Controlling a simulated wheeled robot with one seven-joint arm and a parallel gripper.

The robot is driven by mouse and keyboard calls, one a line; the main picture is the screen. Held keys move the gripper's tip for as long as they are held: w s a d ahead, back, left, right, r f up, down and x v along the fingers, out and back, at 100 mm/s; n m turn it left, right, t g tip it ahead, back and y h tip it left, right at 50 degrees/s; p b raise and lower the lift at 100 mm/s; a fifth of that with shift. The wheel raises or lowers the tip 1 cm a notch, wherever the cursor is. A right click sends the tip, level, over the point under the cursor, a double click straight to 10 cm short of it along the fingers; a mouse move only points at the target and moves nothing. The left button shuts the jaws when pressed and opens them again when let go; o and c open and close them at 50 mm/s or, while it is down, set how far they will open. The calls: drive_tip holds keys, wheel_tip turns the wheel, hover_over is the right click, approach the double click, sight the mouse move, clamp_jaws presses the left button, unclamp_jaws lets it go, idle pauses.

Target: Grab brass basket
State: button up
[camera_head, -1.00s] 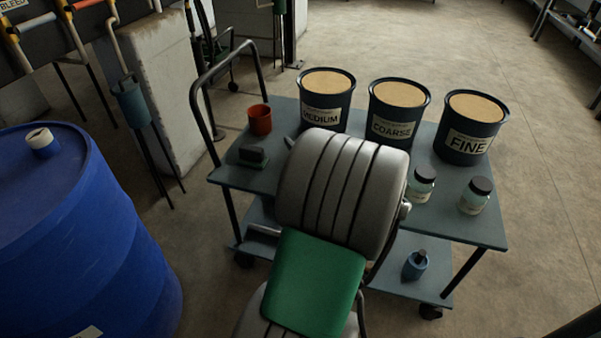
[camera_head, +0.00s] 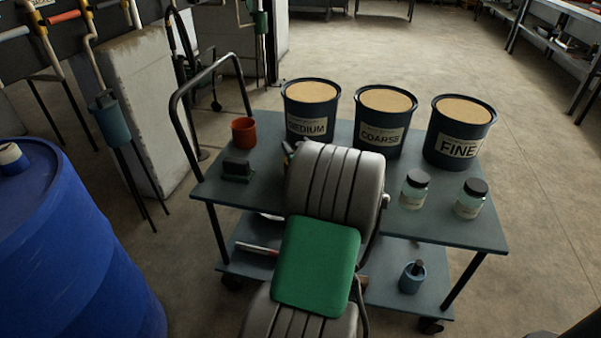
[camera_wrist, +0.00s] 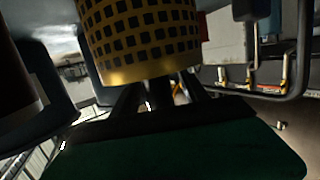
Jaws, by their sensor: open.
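The brass basket (camera_wrist: 140,35), a gold cylinder with rows of dark square holes, shows large at the top of the wrist view. Its top is cut off by the frame. My gripper (camera_wrist: 155,95) is open just below the basket's lower rim, its dark fingers partly in shadow. I cannot tell whether they touch the basket.
On the cart (camera_head: 455,228) stand the MEDIUM (camera_head: 308,112), COARSE (camera_head: 382,122) and FINE (camera_head: 460,132) tubs, two jars (camera_head: 414,190) and (camera_head: 471,199), a red cup (camera_head: 244,131) and a dark block (camera_head: 237,170). A blue barrel (camera_head: 70,250) stands left.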

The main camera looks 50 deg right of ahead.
drive_tip(key=shift+c, duration=0.3)
clamp_jaws()
idle(1.1)
